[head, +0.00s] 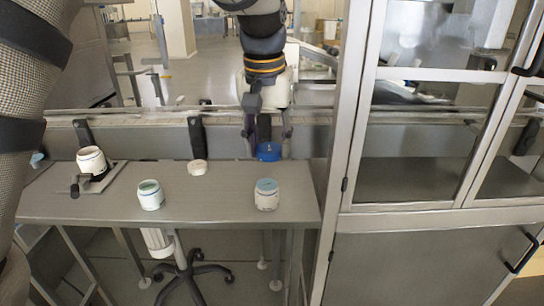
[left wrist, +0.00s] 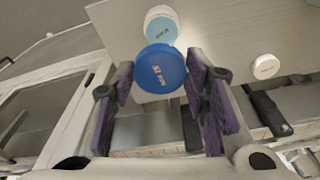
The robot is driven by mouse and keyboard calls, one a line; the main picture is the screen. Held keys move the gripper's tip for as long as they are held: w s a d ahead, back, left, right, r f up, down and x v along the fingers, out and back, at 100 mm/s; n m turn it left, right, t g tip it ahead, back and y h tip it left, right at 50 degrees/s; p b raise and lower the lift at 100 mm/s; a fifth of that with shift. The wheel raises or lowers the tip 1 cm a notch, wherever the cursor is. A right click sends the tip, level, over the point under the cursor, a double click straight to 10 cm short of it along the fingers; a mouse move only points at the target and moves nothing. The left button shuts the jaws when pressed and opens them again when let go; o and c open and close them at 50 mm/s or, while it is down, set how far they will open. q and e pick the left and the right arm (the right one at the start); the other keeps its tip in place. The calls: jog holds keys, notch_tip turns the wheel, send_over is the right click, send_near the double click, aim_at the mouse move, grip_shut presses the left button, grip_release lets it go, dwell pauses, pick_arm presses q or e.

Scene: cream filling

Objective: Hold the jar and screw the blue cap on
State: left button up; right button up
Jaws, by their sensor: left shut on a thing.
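My left gripper (head: 268,140) points down over the back edge of the table, right of centre. It is shut on the blue cap (head: 268,152), held at the fingertips; the left wrist view shows this blue cap (left wrist: 158,70) between the two purple finger pads. A white jar with a light blue top (head: 266,195) stands upright on the table. In the head view it is nearer than the cap and apart from it. In the left wrist view the cap partly covers this jar (left wrist: 160,25). My right gripper is not in view.
Another white jar (head: 92,160) sits at a black handled fixture on the left. A white round lid (head: 197,167) lies near the back edge. A metal-framed cabinet (head: 345,150) bounds the right side.

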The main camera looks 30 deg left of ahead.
aim_at(267, 184)
pick_arm(q)
jog(key=shift+s, duration=0.25)
jog(key=f, duration=0.5)
jog(key=shift+s, duration=0.35)
jog(key=shift+f, duration=0.45)
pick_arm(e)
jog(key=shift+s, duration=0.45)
pick_arm(q)
jog(key=shift+f, duration=0.65)
jog(key=o, duration=0.9)
jog(key=shift+c, duration=0.2)
